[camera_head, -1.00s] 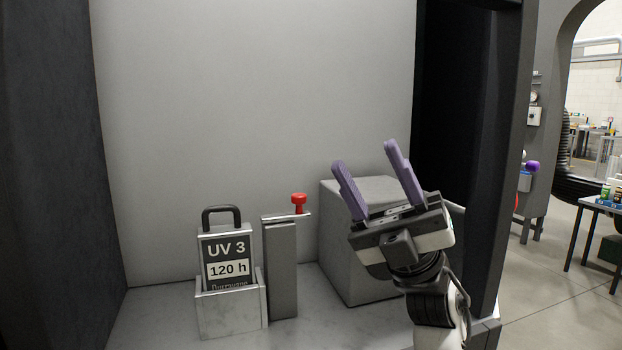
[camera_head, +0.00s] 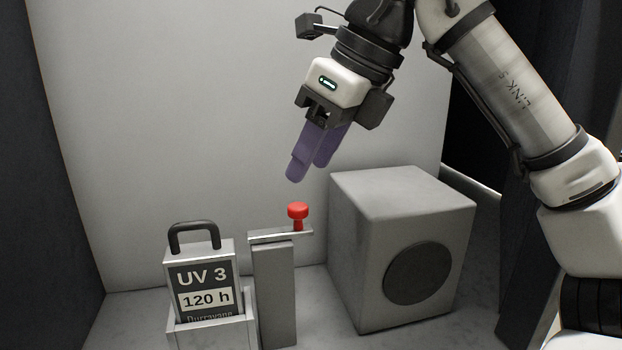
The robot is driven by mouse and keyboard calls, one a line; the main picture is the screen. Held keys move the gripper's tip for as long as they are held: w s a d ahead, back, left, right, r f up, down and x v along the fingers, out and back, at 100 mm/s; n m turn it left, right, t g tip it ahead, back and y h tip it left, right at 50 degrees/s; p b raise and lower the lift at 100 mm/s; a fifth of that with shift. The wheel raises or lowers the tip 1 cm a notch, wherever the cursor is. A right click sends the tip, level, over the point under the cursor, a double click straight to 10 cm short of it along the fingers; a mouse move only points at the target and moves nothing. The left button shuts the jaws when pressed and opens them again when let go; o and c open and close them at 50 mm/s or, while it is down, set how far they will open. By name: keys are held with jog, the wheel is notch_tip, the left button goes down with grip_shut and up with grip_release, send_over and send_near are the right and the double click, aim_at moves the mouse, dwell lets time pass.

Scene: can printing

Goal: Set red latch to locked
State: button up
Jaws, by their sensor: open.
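The red latch knob (camera_head: 298,214) stands upright on the right end of a flat metal bar (camera_head: 280,236). The bar lies across the top of a grey post (camera_head: 274,295) and sticks out to the right of it. My gripper (camera_head: 309,174) is above the red knob, pointing down and slightly left. Its two purple fingers are open and empty, with a small gap between the fingertips and the knob. The nearer finger partly covers the other one.
A UV 3 cartridge (camera_head: 206,280) with a black handle sits in a grey holder (camera_head: 250,332) left of the post. A grey box (camera_head: 378,200) with a round dark disc stands right of the post. Walls close in behind and at left.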

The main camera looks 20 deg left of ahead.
aim_at(298, 205)
jog(key=shift+h, duration=0.3)
jog(key=shift+w+d+p+x, duration=0.1)
jog(key=shift+w+p+x, duration=0.1)
jog(key=shift+x, duration=0.95)
jog(key=shift+w+d+p+x, duration=0.1)
jog(key=shift+p+x, duration=0.15)
jog(key=shift+x, duration=0.85)
jog(key=shift+w+p+x, duration=0.1)
jog(key=shift+p+x, duration=0.1)
jog(key=shift+x, duration=0.95)
grip_shut()
